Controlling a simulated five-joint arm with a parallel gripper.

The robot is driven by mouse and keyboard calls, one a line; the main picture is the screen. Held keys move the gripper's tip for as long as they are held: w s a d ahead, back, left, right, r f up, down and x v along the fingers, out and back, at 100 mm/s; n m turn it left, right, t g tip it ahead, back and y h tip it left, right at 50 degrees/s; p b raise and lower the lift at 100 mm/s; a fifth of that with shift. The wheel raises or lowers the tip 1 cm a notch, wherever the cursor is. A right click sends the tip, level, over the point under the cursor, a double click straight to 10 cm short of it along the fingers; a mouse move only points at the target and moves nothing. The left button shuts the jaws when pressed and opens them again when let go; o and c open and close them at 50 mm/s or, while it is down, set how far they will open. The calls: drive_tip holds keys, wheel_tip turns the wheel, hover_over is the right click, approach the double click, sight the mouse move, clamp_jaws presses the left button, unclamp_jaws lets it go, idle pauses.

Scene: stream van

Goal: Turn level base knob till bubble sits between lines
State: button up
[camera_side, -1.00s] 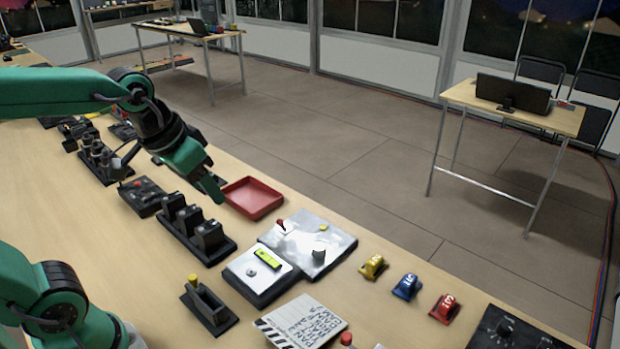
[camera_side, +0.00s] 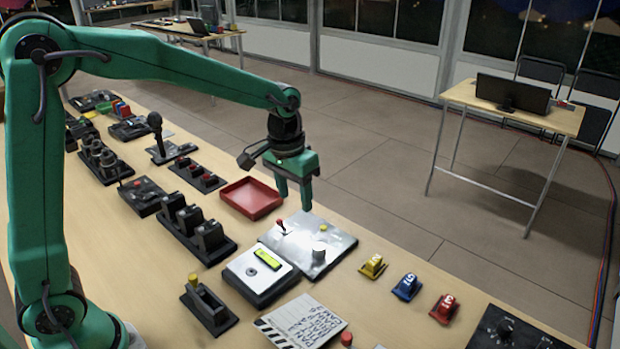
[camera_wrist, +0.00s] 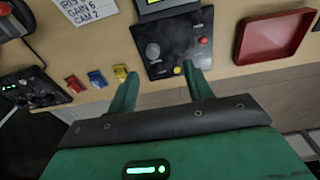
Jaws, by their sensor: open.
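The level base (camera_side: 262,287) is a dark block with a white top, near the middle of the side view. A yellow-green bubble vial (camera_side: 267,258) and a small round grey knob (camera_side: 250,272) sit on it. I cannot make out the bubble or its lines. In the wrist view only part of the level base (camera_wrist: 166,12) shows at the top edge, and its knob is out of view. My gripper (camera_side: 293,200) is open and empty, pointing down above the far side of the grey panel, apart from the level base. Its fingers (camera_wrist: 160,72) also show in the wrist view.
The grey panel (camera_side: 330,250) beside the level base carries a red-topped lever (camera_side: 281,225), a grey knob (camera_side: 319,254) and a yellow button. A red tray (camera_side: 250,198) lies behind. Black switch units (camera_side: 195,235) stand left; yellow, blue and red numbered blocks (camera_side: 407,287) right.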

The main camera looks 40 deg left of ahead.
drive_tip(key=g, duration=0.1)
hover_over(319, 246)
wheel_tip(319, 246, down, 7)
drive_tip(key=shift+f, duration=0.15)
drive_tip(key=shift+f, duration=0.15)
drive_tip(key=shift+f, duration=3.75)
drive_tip(key=c, duration=1)
